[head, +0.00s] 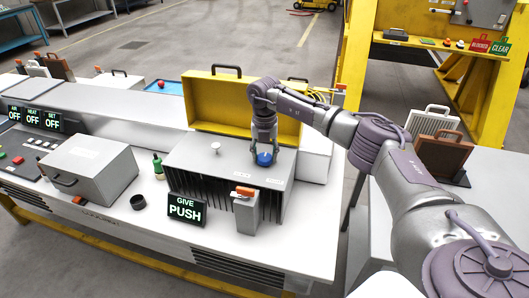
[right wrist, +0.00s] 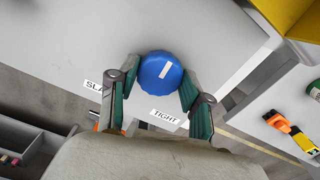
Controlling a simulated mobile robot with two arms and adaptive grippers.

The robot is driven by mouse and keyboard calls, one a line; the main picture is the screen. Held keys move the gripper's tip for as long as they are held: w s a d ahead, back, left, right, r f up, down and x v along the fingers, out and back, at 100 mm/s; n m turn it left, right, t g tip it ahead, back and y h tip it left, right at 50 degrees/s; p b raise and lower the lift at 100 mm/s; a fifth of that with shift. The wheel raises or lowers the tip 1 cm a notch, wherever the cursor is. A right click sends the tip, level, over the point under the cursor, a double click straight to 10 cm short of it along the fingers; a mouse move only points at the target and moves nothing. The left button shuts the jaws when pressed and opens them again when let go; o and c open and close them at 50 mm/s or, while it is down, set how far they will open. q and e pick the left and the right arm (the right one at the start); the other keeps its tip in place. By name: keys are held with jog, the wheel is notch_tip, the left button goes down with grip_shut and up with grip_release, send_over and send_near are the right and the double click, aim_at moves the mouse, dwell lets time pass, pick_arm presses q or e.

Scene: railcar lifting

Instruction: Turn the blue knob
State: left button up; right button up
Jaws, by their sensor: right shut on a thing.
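The blue knob (head: 264,159) is on top of the grey finned box (head: 205,160) on the white bench. In the right wrist view the knob (right wrist: 160,72) shows a white line across its top, slanting between the upper right and lower left. A "SLACK" label, partly covered by a finger, is at its left, and a "TIGHT" label (right wrist: 164,116) is below it. My right gripper (head: 263,152) reaches down from above and is shut on the knob, one finger on each side. My left gripper is not in view.
An open yellow case (head: 213,99) stands just behind the finned box. A "GIVE PUSH" sign (head: 186,210) and an orange-topped lever unit (head: 245,210) stand in front. A grey lidded box (head: 88,166) is left.

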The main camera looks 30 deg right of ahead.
jog(key=m, duration=0.2)
jog(key=m+p, duration=0.1)
jog(key=m, duration=0.1)
jog(key=shift+r+m, duration=0.2)
jog(key=shift+m, duration=0.1)
jog(key=m+p, duration=0.1)
jog(key=m, duration=0.2)
jog(key=shift+m, duration=0.3)
jog(key=m+p, duration=0.2)
jog(key=m, duration=0.1)
jog(key=shift+m, duration=0.3)
jog(key=m+p, duration=0.1)
jog(key=m, duration=0.2)
jog(key=shift+m+p, duration=0.3)
jog(key=m+p, duration=0.4)
jog(key=m, duration=0.2)
jog(key=shift+r, duration=0.1)
jog(key=m+p, duration=0.3)
jog(key=m, duration=0.1)
jog(key=shift+p, duration=0.35)
jog(key=shift+m+p, duration=0.7)
jog(key=shift+p, duration=0.1)
